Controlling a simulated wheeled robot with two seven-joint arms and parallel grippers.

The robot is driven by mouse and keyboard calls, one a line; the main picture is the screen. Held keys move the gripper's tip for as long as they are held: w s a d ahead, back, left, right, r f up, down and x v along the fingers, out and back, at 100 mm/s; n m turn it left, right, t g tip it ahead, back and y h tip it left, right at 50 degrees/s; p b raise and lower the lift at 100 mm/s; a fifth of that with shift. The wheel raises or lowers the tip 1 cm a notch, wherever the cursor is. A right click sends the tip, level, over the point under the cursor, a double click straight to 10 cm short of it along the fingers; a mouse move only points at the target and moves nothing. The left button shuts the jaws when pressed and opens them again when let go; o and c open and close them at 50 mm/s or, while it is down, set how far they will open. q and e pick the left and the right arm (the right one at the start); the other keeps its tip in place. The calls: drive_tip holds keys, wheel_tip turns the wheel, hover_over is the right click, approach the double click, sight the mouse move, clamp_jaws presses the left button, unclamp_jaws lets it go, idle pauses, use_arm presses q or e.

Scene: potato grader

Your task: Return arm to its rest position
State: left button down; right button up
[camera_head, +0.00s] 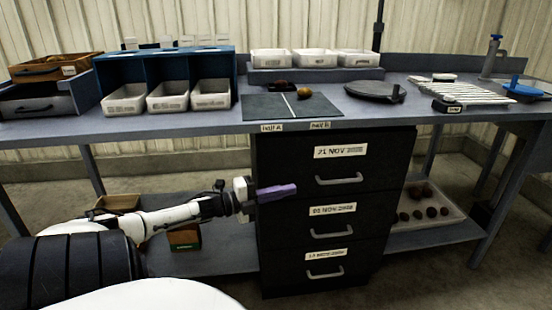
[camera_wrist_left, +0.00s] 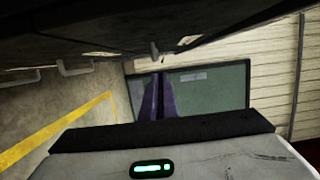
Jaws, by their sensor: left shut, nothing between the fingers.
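My left arm comes in from the left in the head view, stretched low and to the right. Its gripper (camera_head: 276,192) has purple fingers and is shut and empty in front of the black drawer cabinet (camera_head: 285,215), below the worktop. The left wrist view shows the purple fingers (camera_wrist_left: 157,100) together, with nothing between them. The cabinet has three labelled drawers with grey handles, and all look shut. I cannot tell whether the fingers touch the cabinet. My right gripper is not in view.
The worktop (camera_head: 425,118) overhangs the cabinet. On it are a dark mat (camera_head: 257,108) with two potatoes, white bins (camera_head: 168,97), a round scale (camera_head: 375,91) and a white rack (camera_head: 470,93). A tray of potatoes (camera_head: 455,214) sits on the lower shelf at right.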

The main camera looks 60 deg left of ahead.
use_arm(q)
drive_tip(key=s, duration=0.2)
drive_tip(key=shift+s+a, duration=0.2)
drive_tip(key=shift+s, duration=0.1)
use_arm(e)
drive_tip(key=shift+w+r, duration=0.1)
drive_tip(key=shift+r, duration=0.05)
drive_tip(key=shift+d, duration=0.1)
